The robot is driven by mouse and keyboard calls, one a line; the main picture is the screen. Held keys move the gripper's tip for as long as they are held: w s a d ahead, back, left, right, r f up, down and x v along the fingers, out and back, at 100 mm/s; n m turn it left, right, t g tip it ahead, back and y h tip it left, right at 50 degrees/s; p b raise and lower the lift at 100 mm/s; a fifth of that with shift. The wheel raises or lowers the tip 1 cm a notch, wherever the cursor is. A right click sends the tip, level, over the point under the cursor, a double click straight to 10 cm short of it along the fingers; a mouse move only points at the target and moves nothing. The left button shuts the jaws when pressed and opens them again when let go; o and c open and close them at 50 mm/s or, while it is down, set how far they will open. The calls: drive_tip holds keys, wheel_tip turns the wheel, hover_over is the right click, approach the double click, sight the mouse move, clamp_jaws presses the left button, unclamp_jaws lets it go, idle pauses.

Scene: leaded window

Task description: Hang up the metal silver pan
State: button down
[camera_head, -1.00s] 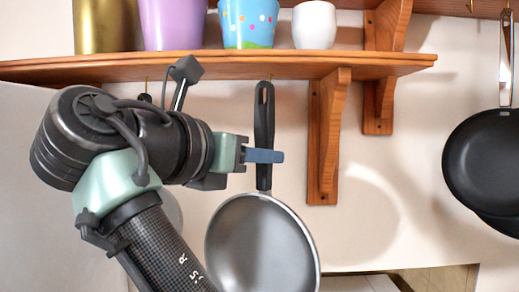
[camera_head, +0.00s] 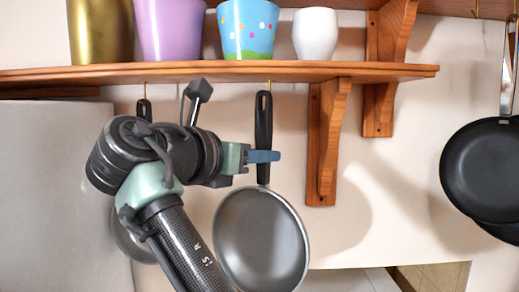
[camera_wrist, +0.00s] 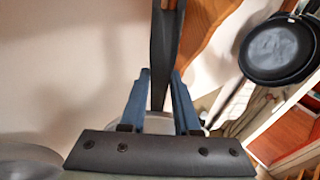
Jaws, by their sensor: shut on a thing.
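The silver-grey pan (camera_head: 262,238) hangs upright below the wooden shelf, with its black handle (camera_head: 264,120) pointing up. My gripper (camera_head: 263,156) is shut on the handle's lower part; in the wrist view its blue fingers (camera_wrist: 158,100) lie on either side of the handle (camera_wrist: 165,55). A small brass hook (camera_head: 269,84) under the shelf shows just above the handle's top, near the hole. I cannot tell whether the hook is through the hole.
The shelf (camera_head: 230,73) carries a gold pot, a purple pot, a spotted blue pot and a white pot. A bracket (camera_head: 326,145) stands right of the handle. Another hanging pan (camera_head: 130,238) is partly behind my arm. Black pans (camera_head: 482,170) hang at right.

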drive_tip(key=shift+w+r+p, duration=0.25)
drive_tip(key=shift+w+p, duration=0.65)
drive_tip(key=shift+p, duration=0.05)
drive_tip(key=shift+w+r+p, duration=0.25)
drive_tip(key=shift+w+p, duration=0.6)
drive_tip(key=shift+p, duration=0.1)
drive_tip(key=shift+a+x, duration=0.2)
drive_tip(key=shift+x, duration=0.9)
drive_tip(key=shift+w+f, duration=0.35)
drive_tip(key=shift+f, duration=0.15)
unclamp_jaws()
drive_tip(key=shift+f, duration=0.15)
drive_tip(key=shift+s, duration=0.1)
drive_tip(key=v, duration=0.9)
drive_tip(key=shift+s+a+b, duration=0.3)
drive_tip(key=shift+b, duration=0.05)
